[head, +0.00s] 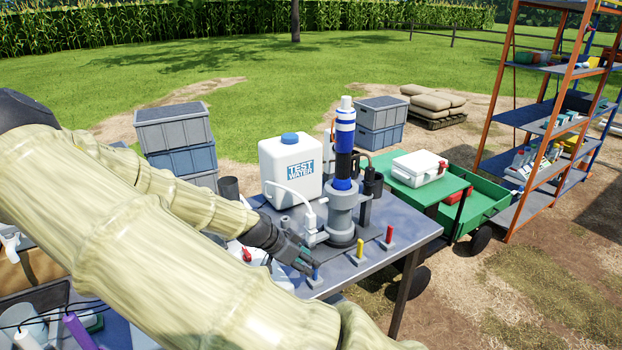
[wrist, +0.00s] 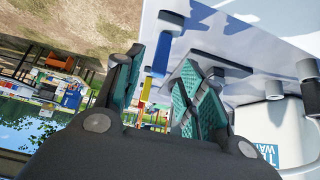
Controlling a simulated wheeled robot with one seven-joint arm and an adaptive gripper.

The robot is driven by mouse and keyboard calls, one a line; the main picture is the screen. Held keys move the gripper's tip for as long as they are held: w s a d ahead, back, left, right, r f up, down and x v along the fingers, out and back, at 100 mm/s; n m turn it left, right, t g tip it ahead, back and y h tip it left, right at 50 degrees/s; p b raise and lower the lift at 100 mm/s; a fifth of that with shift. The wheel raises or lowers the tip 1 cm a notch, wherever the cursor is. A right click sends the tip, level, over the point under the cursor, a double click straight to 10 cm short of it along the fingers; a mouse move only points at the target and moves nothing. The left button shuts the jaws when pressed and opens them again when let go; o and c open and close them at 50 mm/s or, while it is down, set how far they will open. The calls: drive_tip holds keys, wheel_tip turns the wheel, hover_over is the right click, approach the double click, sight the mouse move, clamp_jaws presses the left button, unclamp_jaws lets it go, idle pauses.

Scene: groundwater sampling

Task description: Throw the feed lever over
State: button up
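Three small levers stand on grey base plates along the near edge of the grey table: a blue lever (head: 316,274), a yellow lever (head: 360,248) and a red lever (head: 389,235). No label shows which one is the feed lever. My gripper (head: 306,266) is low at the table edge, right beside the blue lever and partly in front of it. In the wrist view the gripper (wrist: 161,62) is open, with teal-padded fingers apart. The blue lever (wrist: 162,54) shows in the gap between and beyond the fingertips; contact cannot be told.
Behind the levers stand a grey pump-like column with a blue and white cylinder (head: 345,135) and a white TEST WATER container (head: 290,172). A green cart (head: 480,204) and an orange-framed shelf (head: 505,125) are to the right. My arm crosses the left foreground.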

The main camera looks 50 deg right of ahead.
drive_tip(key=v, duration=0.2)
drive_tip(key=shift+w+a+r, duration=0.1)
drive_tip(key=shift+a+r, duration=0.1)
drive_tip(key=shift+r, duration=0.1)
idle(0.5)
